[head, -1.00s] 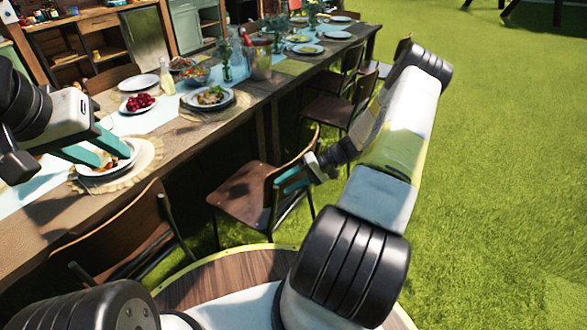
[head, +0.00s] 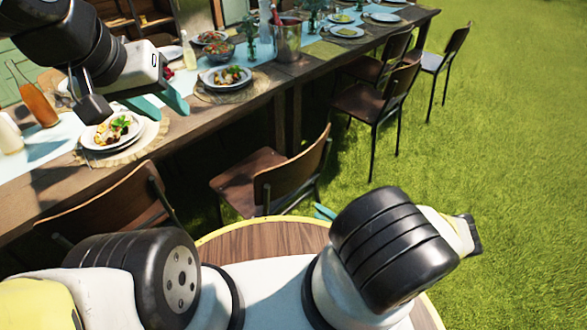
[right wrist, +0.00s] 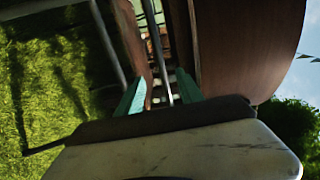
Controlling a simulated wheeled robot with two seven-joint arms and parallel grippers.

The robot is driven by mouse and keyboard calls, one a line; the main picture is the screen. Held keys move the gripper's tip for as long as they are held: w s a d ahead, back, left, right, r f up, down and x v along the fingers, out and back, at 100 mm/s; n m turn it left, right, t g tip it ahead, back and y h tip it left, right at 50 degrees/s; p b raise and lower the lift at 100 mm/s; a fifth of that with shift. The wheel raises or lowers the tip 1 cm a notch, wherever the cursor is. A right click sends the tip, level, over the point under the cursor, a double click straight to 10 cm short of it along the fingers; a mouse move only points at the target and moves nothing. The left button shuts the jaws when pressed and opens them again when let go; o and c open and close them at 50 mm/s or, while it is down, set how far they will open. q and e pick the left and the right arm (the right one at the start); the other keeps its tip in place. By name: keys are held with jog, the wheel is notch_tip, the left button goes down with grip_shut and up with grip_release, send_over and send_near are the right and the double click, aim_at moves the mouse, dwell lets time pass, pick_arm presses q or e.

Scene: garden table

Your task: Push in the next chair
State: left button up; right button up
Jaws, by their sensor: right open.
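A chair (head: 293,178) with a brown wooden seat and back on dark metal legs stands in the middle of the head view, its seat towards the table and its back towards me. My right gripper (head: 325,211) is low behind the chair's back, mostly hidden by my arm. In the right wrist view, its teal fingers (right wrist: 158,92) are apart, close to a brown panel (right wrist: 250,45) that looks like the chair's back. A thin metal bar shows between the fingers; I cannot tell contact. My left gripper (head: 160,103) is open and empty above the table (head: 190,130).
Another chair (head: 110,208) stands near left at the table edge. Several chairs, such as this one (head: 378,100), stand further along the same side. A plate of food (head: 112,132) lies below my left gripper, with a bottle (head: 35,95) beside it. The grass at right is open.

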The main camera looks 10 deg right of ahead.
aim_at(293, 193)
jog(key=x, duration=1.4)
jog(key=shift+w+a, duration=0.25)
grip_shut()
jog(key=shift+r, duration=0.1)
dwell(0.6)
